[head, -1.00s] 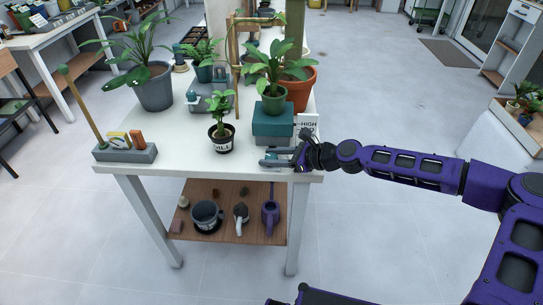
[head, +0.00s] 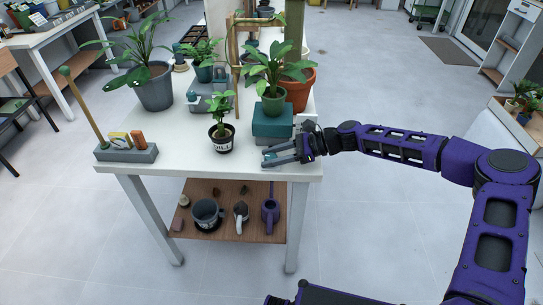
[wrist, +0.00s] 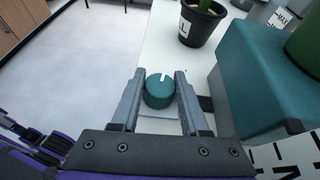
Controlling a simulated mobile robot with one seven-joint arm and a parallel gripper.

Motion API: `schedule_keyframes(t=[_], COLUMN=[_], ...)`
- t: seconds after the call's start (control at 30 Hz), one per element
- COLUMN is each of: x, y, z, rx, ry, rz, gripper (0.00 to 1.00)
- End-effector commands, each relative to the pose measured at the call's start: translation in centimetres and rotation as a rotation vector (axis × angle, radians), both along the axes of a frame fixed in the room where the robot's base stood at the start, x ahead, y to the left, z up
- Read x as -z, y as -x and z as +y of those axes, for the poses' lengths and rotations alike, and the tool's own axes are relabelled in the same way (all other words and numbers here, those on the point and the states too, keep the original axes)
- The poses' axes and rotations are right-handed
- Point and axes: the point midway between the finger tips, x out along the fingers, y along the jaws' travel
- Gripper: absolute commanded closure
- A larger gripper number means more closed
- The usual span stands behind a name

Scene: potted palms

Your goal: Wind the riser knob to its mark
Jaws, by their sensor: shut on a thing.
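The teal riser (head: 272,122) stands at the table's front right with a green-potted plant (head: 274,103) on top. In the wrist view its teal side (wrist: 250,85) is at the right. The round teal knob (wrist: 158,95) is beside it, with a short white line on its top face pointing away from my wrist. My gripper (wrist: 160,80) is shut on the knob, one finger on each side. In the head view my gripper (head: 282,154) reaches in from the right, low over the tabletop, and mostly covers the knob. The knob's target mark is not clear.
A small pot (head: 221,140) with a white label stands left of the riser on the white table (head: 180,150). A grey tool block (head: 126,153) is at the front left. A white card with black marks (wrist: 297,160) is by the riser.

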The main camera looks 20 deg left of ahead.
Motion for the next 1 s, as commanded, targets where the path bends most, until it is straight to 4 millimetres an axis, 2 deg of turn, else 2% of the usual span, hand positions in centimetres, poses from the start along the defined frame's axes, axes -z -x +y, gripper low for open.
schedule_keyframes(t=[0.17,0.2,0.33,0.37,0.73,0.87,1.0], x=[0.2,0.2,0.2,0.2,-0.1,-0.9,-2.1], y=[-0.2,-0.1,-0.1,-0.1,-0.2,-0.6,-1.4], z=[-0.1,-0.1,-0.1,-0.1,-0.5,-2.2,-5.2], rx=[0.005,0.005,0.004,0.004,0.004,0.005,0.006], ry=[0.004,0.004,0.003,0.003,0.003,0.003,0.005], rz=[-0.004,-0.004,-0.002,-0.002,-0.002,-0.002,-0.003], gripper=[1.00,0.52,0.28,0.26,0.26,0.26,0.26])
